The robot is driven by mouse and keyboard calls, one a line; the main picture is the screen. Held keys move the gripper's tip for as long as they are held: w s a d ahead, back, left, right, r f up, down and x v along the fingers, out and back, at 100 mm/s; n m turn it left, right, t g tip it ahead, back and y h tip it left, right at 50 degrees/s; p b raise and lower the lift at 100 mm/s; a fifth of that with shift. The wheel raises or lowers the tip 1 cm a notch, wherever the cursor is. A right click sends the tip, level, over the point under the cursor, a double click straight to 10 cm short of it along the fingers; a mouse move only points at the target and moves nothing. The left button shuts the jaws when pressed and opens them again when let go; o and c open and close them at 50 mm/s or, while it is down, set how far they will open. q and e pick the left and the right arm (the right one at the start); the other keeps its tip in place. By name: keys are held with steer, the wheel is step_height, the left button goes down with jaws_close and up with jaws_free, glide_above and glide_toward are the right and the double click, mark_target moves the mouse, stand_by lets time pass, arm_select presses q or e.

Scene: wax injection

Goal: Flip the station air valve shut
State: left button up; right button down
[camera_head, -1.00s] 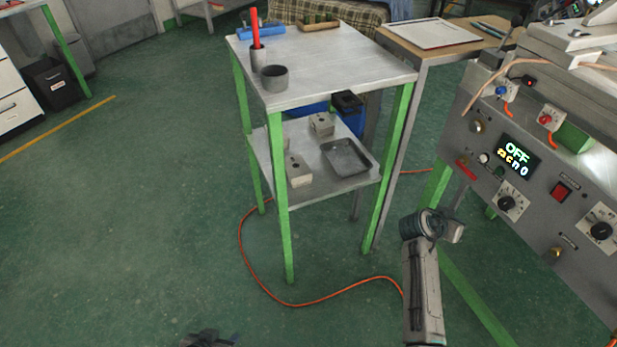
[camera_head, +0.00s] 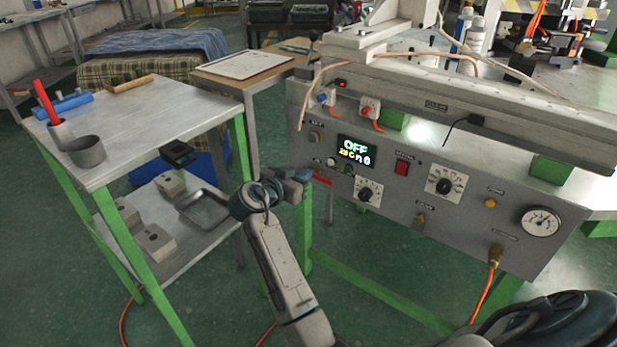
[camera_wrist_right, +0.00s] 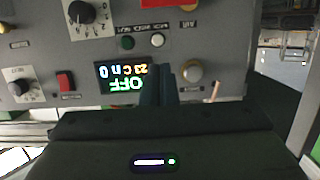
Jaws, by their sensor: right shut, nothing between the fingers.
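The station's grey control panel (camera_head: 450,190) fills the right of the head view. A small red lever (camera_head: 321,179) sits low at its left end, lying roughly level along the panel; I take it to be the air valve. In the right wrist view, which is upside down, the red lever (camera_wrist_right: 158,3) is cut by the top edge near an "AIR" label. My right gripper (camera_head: 303,175) is shut and empty, just left of the lever in the head view. Its fingers (camera_wrist_right: 160,85) show before the display in the wrist view. I cannot tell whether it touches the panel. My left gripper is not in view.
The lit display (camera_head: 357,152) reads OFF. A red switch (camera_head: 402,167), dials and a gauge (camera_head: 541,221) are on the panel. An orange hose (camera_head: 483,293) hangs from a brass fitting. A green-legged cart (camera_head: 170,100) with a lower shelf stands left of my arm.

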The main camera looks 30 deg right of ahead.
steer(key=x, duration=0.9)
steer(key=shift+s, duration=0.1)
step_height(320, 180, down, 3)
steer(key=shift+r, duration=0.2)
steer(key=shift+f, duration=0.65)
arm_select(q)
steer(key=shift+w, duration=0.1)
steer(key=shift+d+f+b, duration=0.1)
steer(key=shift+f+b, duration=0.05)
steer(key=shift+b, duration=0.15)
arm_select(e)
steer(key=shift+f, duration=0.15)
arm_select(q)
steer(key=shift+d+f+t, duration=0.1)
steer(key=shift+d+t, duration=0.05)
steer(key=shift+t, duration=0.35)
arm_select(e)
steer(key=shift+s, duration=0.1)
arm_select(q)
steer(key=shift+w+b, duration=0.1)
steer(key=shift+b, duration=0.2)
arm_select(e)
steer(key=shift+m, duration=0.3)
